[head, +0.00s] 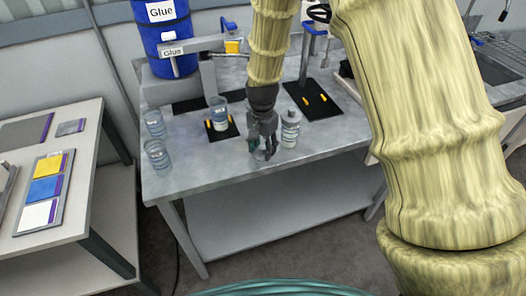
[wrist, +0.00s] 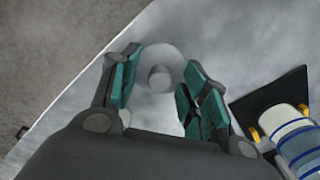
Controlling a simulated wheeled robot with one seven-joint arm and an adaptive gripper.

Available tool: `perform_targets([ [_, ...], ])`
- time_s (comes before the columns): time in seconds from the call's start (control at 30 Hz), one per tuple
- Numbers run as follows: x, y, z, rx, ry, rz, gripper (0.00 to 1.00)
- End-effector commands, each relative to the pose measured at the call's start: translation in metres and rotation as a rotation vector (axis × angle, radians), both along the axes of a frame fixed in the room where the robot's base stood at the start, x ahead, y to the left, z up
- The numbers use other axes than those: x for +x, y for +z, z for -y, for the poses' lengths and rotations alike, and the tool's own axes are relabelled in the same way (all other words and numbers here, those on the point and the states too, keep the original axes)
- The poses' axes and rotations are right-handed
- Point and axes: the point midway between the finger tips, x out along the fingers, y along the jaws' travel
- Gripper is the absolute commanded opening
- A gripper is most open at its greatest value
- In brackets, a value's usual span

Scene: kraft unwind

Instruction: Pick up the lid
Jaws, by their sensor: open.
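The lid (wrist: 160,54) is a round, pale grey, translucent-looking disc with a central knob (wrist: 160,76). It lies on the grey metal table near its front edge. My gripper (wrist: 158,82) is open, with a teal-padded finger on each side of the knob in the wrist view. I cannot tell whether the pads touch the lid. In the head view my gripper (head: 262,150) points down low over the table, and the lid (head: 264,156) is mostly hidden beneath it.
A grey-capped bottle (head: 289,130) stands close right of my gripper. A jar (head: 220,115) stands left on a black pad with yellow pegs (head: 209,125). Two clear jars (head: 157,154) stand at the table's left end. A blue Glue drum (head: 163,35) is behind. Table between jars and gripper is clear.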

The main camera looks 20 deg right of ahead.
Motion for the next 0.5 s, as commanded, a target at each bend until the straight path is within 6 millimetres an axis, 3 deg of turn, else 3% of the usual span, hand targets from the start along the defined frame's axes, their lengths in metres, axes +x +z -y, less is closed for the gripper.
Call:
perform_targets([
  [0.07,0.0001,0.0001,-0.0001,0.0,0.0,0.0,0.45],
  [0.3,-0.0001,0.0002,-0.0001,0.0,0.0,0.0,0.07],
  [0.5,-0.0001,0.0003,0.0,0.0,0.0,0.0,0.07],
])
